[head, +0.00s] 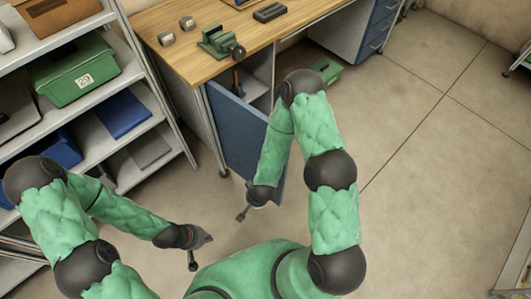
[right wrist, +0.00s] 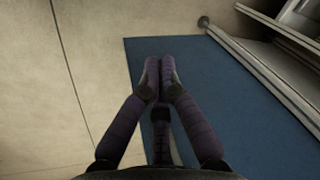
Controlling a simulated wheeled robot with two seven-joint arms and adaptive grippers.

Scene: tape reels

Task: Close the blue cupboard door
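The blue cupboard door (head: 232,130) stands open below the wooden workbench, swung out over the floor. Its blue face (right wrist: 215,85) fills much of the right wrist view. My right gripper (right wrist: 159,72) has its fingertips together with nothing seen between them. It is in front of the blue face; whether it touches the door I cannot tell.
The wooden workbench (head: 190,65) carries a green vise (head: 217,41). A green box (head: 326,70) is on the floor behind the door. A grey shelf rack (head: 138,75) with a green toolbox (head: 75,75) stands at left.

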